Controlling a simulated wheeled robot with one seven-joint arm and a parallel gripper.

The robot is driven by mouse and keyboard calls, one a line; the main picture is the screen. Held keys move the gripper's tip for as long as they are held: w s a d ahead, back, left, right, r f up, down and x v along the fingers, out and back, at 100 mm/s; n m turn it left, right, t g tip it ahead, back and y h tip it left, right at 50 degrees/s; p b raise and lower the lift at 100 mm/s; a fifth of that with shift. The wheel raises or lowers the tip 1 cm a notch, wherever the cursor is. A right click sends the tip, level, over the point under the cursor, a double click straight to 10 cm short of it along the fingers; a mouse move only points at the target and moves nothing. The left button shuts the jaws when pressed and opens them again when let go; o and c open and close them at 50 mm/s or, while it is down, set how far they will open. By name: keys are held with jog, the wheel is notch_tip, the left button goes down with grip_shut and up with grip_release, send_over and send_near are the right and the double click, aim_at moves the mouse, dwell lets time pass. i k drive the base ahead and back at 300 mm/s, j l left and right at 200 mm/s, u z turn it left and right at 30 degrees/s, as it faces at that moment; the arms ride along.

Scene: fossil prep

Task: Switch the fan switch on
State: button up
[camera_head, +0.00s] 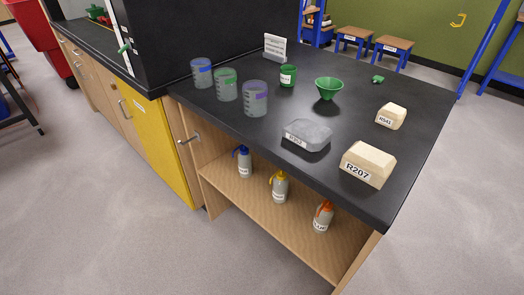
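No fan switch can be made out clearly in the head view. A tall black cabinet (195,40) like a fume hood stands at the upper left, seen from its side. A white front post (119,35) runs up its edge, with a small green fitting (125,48) on it. I cannot tell whether this fitting is a switch or a handle. My gripper is not in view.
A black-topped bench (250,145) holds beakers (255,98), a green funnel (328,87), a grey block (307,135) and a cream block R207 (367,164). Its open shelf (260,205) holds bottles. A yellow cabinet door (160,145) is below the hood. Grey floor (90,220) is clear in front.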

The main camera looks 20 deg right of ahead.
aim_at(126, 47)
jog(key=z, duration=0.25)
jog(key=u, duration=0.65)
jog(key=i+j, duration=0.25)
jog(key=i, duration=0.25)
jog(key=i+j, duration=0.25)
jog(key=i, duration=0.3)
jog(key=i+j, duration=0.25)
jog(key=i, duration=0.25)
jog(key=i+j, duration=0.25)
jog(key=i, duration=0.3)
jog(key=i+j, duration=0.25)
jog(key=i, duration=0.25)
jog(key=j+u, duration=0.05)
